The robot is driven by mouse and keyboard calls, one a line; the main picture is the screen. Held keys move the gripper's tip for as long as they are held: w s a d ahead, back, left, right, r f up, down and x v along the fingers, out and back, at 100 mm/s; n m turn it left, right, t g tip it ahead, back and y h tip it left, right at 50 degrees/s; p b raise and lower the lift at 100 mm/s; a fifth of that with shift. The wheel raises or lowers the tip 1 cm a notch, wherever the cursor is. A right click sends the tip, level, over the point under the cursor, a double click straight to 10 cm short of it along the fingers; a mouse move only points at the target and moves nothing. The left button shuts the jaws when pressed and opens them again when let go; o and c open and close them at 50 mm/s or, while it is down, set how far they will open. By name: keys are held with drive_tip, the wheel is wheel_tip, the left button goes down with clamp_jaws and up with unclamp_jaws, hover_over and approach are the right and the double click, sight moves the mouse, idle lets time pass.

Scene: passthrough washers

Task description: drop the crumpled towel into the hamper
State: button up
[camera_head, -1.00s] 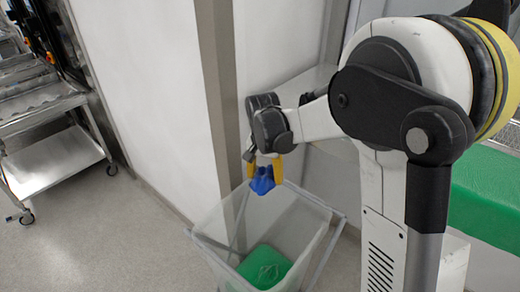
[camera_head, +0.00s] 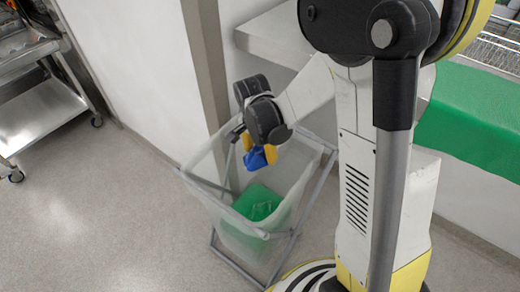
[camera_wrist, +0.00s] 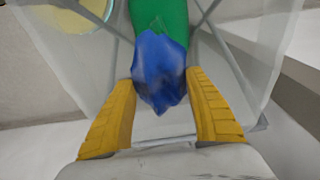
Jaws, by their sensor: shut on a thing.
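The crumpled towel (camera_head: 256,160) is a small blue bundle in my gripper (camera_head: 258,152). In the wrist view the towel (camera_wrist: 160,72) sits between the two yellow fingers of my gripper (camera_wrist: 163,100), which are shut on it. The hamper (camera_head: 212,160) is a translucent, open-topped bin in a grey metal frame, and it stands on the floor. My gripper and the towel are over the hamper's opening in the head view. A green cloth (camera_head: 257,203) lies in the bottom of the hamper. The far rim of the hamper is partly hidden by my gripper.
A metal cart (camera_head: 45,115) on wheels stands at the left. A wall with a grey post (camera_head: 207,60) rises behind the hamper, and a pale ledge (camera_head: 275,35) juts out beside it. A green surface (camera_head: 470,115) is at the right. The floor at the lower left is clear.

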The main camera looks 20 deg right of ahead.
sight(257, 153)
drive_tip(key=shift+f, duration=0.3)
drive_tip(key=o, duration=1.2)
drive_tip(key=r, duration=0.8)
drive_tip(key=a+r, duration=0.1)
drive_tip(key=r, duration=0.3)
drive_tip(key=shift+s+a, duration=0.1)
drive_tip(key=shift+s, duration=0.25)
drive_tip(key=shift+r, duration=0.1)
